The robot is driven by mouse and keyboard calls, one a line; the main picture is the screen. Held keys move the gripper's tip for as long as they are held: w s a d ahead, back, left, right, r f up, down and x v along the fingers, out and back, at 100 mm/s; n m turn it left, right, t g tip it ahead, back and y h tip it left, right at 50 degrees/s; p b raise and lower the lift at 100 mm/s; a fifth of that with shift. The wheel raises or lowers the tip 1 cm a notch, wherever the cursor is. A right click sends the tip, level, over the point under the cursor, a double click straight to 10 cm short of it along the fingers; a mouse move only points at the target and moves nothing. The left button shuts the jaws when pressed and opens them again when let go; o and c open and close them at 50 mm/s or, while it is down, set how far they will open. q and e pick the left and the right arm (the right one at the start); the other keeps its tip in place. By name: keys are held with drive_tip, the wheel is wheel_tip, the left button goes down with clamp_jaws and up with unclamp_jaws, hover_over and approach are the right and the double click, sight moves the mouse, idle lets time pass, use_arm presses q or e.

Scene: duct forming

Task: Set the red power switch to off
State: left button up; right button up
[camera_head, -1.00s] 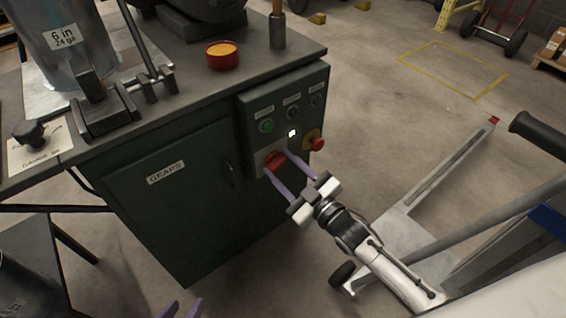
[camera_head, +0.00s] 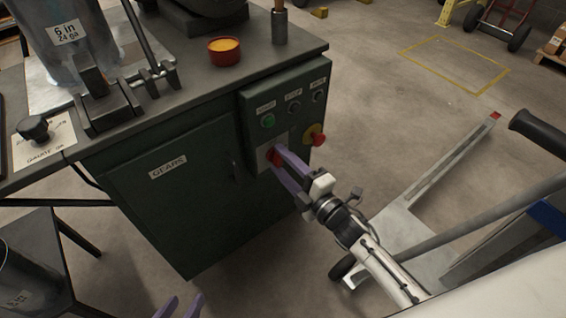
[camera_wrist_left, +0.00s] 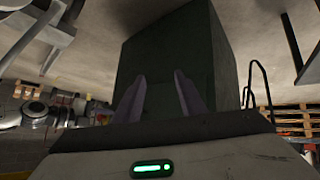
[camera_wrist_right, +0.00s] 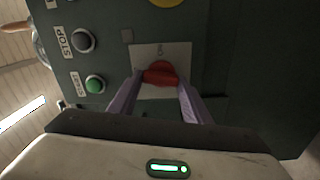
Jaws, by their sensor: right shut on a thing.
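The red power switch (camera_head: 273,156) is a rotary knob on a light plate on the green cabinet's control panel. In the right wrist view the red knob (camera_wrist_right: 160,73) sits between the fingertips of my right gripper (camera_wrist_right: 160,88), which is shut on it. My right gripper (camera_head: 281,163) reaches the panel from the lower right. A small square lamp (camera_wrist_right: 127,36) beside the plate is dark. My left gripper (camera_head: 180,306) is low at the bottom edge of the head view. In the left wrist view its fingers (camera_wrist_left: 159,85) are apart and empty, facing the cabinet.
A green button (camera_head: 268,120) and a red emergency knob (camera_head: 317,135) on yellow are close to the switch. The cabinet top holds an orange-filled red tin (camera_head: 224,50) and metal tooling. A grey-legged stand (camera_head: 45,235) is at left.

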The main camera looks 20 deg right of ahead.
drive_tip(key=shift+f+n, duration=0.1)
drive_tip(key=shift+n, duration=0.7)
use_arm(q)
drive_tip(key=shift+w+d+r, duration=0.3)
drive_tip(key=shift+w, duration=0.2)
use_arm(e)
drive_tip(key=shift+n, duration=0.4)
use_arm(q)
drive_tip(key=shift+s+f, duration=0.1)
use_arm(e)
drive_tip(key=o, duration=1)
use_arm(q)
drive_tip(key=shift+s+f, duration=0.15)
drive_tip(key=shift+f, duration=0.15)
use_arm(e)
drive_tip(key=shift+o, duration=0.2)
drive_tip(key=shift+s, duration=0.1)
use_arm(q)
drive_tip(key=shift+s+a+r+t+p, duration=0.3)
drive_tip(key=shift+a+r+t+p, duration=0.1)
drive_tip(key=shift+a+r+p, duration=0.35)
use_arm(e)
drive_tip(key=v, duration=1)
use_arm(q)
drive_tip(key=shift+d, duration=0.15)
